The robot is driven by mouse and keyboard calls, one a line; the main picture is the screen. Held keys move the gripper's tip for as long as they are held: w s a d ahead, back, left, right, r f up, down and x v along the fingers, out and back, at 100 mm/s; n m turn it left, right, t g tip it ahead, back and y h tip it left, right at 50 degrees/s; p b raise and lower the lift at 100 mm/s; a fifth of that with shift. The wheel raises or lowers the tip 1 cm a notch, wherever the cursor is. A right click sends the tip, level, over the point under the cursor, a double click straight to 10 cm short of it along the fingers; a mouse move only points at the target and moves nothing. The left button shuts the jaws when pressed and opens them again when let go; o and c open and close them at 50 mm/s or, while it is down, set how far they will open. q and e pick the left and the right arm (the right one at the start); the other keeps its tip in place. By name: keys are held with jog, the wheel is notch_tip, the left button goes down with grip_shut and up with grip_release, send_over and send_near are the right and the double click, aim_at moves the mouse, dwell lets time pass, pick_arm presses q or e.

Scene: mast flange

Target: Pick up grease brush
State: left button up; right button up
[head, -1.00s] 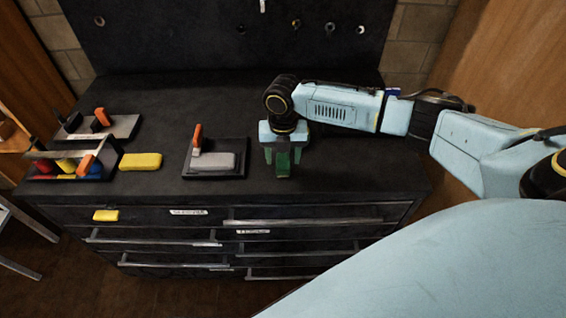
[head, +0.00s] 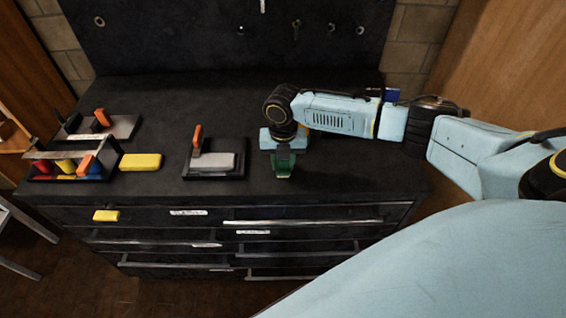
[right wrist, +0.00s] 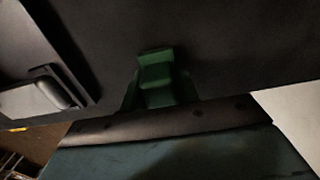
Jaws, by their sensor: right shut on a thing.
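The grease brush appears to be the green piece (head: 283,168) at the front of the black bench top, right of the middle in the head view. Its green block-shaped part (right wrist: 156,72) also shows in the right wrist view; no bristles can be made out. My right gripper (head: 283,160) points down over it and is shut on it. The fingers hide part of the piece, and I cannot tell whether it touches the bench top. My left gripper is not in view.
A grey block with an orange handle (head: 213,161) sits on a black tray just left of the gripper. A yellow block (head: 140,162) and a rack of coloured items (head: 70,168) are farther left. Drawers (head: 300,222) lie below the bench front.

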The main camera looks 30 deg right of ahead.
notch_tip(320, 180, up, 10)
jog(key=shift+r, duration=0.1)
jog(key=o, duration=0.5)
jog(key=shift+c, duration=0.2)
jog(key=c, duration=0.3)
jog(key=shift+c, duration=0.2)
